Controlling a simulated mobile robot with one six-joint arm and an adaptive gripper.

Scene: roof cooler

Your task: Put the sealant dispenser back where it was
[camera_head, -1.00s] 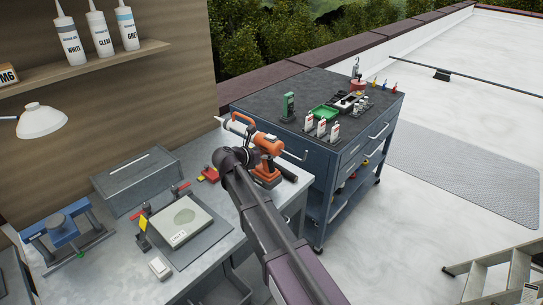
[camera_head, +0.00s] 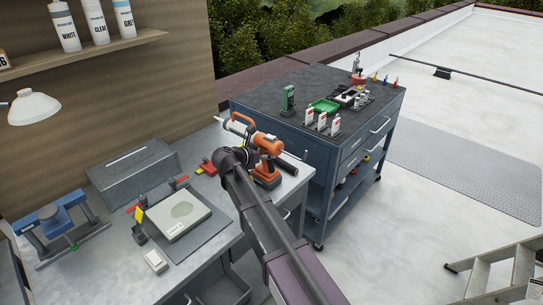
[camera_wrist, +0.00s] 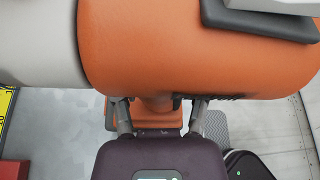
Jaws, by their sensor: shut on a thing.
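The sealant dispenser (camera_head: 269,145) is an orange and grey power tool with a pale tube at its front and a battery foot below. It is upright over the right end of the workbench (camera_head: 225,160). I cannot tell whether its foot touches the bench. My gripper (camera_head: 252,157) is shut on its handle, partly hidden by my arm. In the wrist view the orange body (camera_wrist: 195,50) fills the top, and the fingers of my gripper (camera_wrist: 161,112) lie on both sides of the handle, below the body.
A blue tool cart (camera_head: 290,130) with small items on top stands close to the right. On the bench are a grey box (camera_head: 135,175), a scale (camera_head: 178,212) and a blue clamp (camera_head: 62,220). Open floor and a stepladder (camera_head: 497,275) lie further right.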

